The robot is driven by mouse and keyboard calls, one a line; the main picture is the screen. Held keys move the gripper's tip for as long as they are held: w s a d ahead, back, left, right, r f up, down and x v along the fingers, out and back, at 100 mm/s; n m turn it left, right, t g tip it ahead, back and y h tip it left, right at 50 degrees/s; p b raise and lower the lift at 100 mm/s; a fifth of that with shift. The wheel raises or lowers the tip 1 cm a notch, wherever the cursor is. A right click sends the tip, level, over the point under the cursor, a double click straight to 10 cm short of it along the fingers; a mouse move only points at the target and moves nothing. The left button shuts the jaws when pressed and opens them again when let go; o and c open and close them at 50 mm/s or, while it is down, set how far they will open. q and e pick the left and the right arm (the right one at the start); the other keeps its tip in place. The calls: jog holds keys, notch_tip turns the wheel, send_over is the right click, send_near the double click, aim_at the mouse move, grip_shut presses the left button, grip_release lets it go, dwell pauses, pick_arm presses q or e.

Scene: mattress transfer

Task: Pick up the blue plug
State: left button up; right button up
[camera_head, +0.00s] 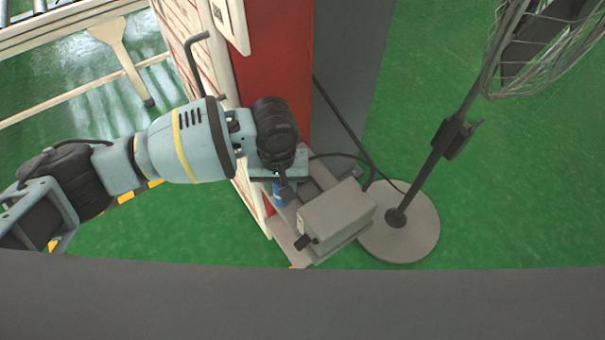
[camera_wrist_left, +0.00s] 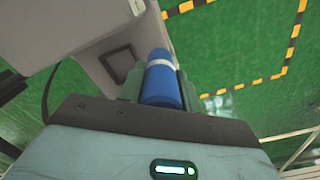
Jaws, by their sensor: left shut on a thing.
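The blue plug (camera_wrist_left: 163,85), a blue cylinder with a pale band, is between the fingers of my left gripper (camera_wrist_left: 160,90) in the left wrist view. The gripper is shut on it. In the head view only a small blue part of the plug (camera_head: 278,194) shows below my left gripper (camera_head: 281,190), beside the grey box. The plug's far end is hard to make out, and I cannot tell whether it touches anything else. My right gripper is not in view.
A grey box (camera_head: 338,215) sits on a grey stand against the red post (camera_head: 277,45). Its side has a dark square frame (camera_wrist_left: 121,62). A fan on a round base (camera_head: 412,240) stands to the right, with a dark cable nearby. Green floor is open beyond.

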pick_arm(q)
jog(key=s+a, duration=0.6)
jog(key=a, duration=0.3)
jog(key=shift+s+p, duration=0.25)
jog(key=shift+p, duration=0.2)
